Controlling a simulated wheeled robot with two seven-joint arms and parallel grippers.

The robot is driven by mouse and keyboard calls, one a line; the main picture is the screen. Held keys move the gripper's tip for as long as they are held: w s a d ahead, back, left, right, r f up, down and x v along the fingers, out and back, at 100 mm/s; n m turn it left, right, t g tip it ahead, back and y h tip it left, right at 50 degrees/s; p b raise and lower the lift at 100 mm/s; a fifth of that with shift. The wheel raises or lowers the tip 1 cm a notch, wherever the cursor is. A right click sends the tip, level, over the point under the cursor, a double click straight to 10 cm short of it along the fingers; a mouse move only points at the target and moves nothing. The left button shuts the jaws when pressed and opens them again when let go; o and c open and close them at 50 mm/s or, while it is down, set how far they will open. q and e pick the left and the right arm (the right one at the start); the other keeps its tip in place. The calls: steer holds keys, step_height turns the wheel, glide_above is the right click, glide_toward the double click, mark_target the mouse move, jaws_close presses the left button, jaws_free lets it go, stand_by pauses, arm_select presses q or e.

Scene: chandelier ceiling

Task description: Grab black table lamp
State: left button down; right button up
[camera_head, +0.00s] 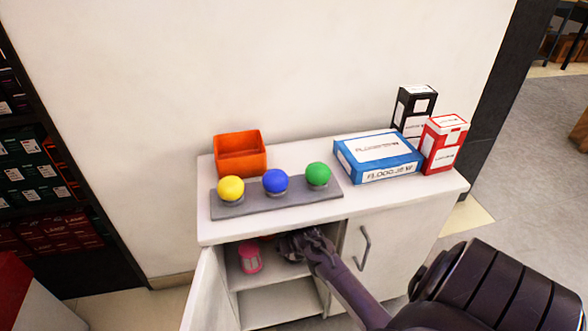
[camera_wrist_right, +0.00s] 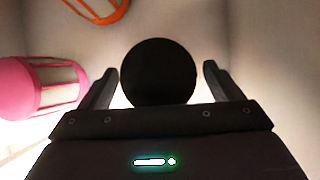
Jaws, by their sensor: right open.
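The black table lamp (camera_wrist_right: 158,72) shows as a dark round shape inside the cabinet in the right wrist view. It sits between the two fingers of my right gripper (camera_wrist_right: 160,82). The fingers are apart, with a visible gap on each side of the lamp. In the head view my right gripper (camera_head: 303,243) reaches into the open left compartment and hides most of the lamp there. My left gripper is not in view.
A pink lantern (camera_wrist_right: 40,87) stands left of the lamp; it also shows in the head view (camera_head: 250,257). An orange object (camera_wrist_right: 100,8) is behind. The cabinet's left door (camera_head: 206,290) is open, its right door (camera_head: 372,255) shut.

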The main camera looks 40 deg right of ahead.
steer(key=shift+x, duration=0.75)
steer(key=shift+c, duration=0.5)
steer(key=c, duration=1)
steer(key=shift+c, duration=0.6)
steer(key=shift+r, duration=0.1)
